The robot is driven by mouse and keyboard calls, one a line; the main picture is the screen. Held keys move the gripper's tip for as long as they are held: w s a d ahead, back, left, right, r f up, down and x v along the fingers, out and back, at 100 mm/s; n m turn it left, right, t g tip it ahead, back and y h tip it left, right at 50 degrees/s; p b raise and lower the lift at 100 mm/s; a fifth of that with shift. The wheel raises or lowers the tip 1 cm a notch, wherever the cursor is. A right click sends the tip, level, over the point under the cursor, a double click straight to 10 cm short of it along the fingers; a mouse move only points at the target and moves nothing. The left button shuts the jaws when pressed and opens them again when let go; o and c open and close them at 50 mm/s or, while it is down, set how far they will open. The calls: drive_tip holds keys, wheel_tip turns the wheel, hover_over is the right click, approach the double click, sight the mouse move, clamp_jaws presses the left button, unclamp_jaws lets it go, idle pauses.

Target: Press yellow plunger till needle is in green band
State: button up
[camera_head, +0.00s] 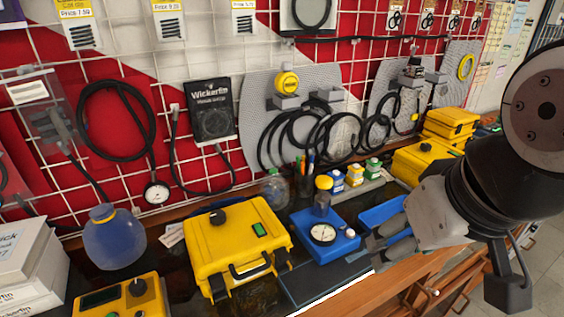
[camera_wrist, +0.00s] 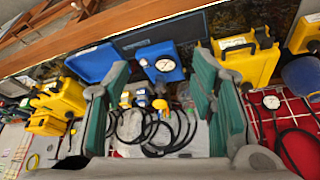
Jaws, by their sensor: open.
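The yellow plunger (camera_head: 323,182) is a round knob on a dark stem, standing on a blue block with a white dial gauge (camera_head: 323,233) on its near side. The needle and green band are too small to read. In the wrist view, which looks upside down, the plunger (camera_wrist: 160,104) and the gauge (camera_wrist: 165,65) show between my fingers. My gripper (camera_head: 382,241) is open and empty, to the right of the block in the head view and apart from the plunger.
A yellow case (camera_head: 240,240) stands left of the block. A blue tray (camera_head: 380,212) lies behind my fingers. Small bottles (camera_head: 355,174) stand just behind the plunger. A grid wall with hanging black hoses (camera_head: 315,135) rises at the back. The bench's wooden front edge (camera_head: 375,290) is near.

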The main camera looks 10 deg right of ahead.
idle(0.3)
clamp_jaws()
idle(1.2)
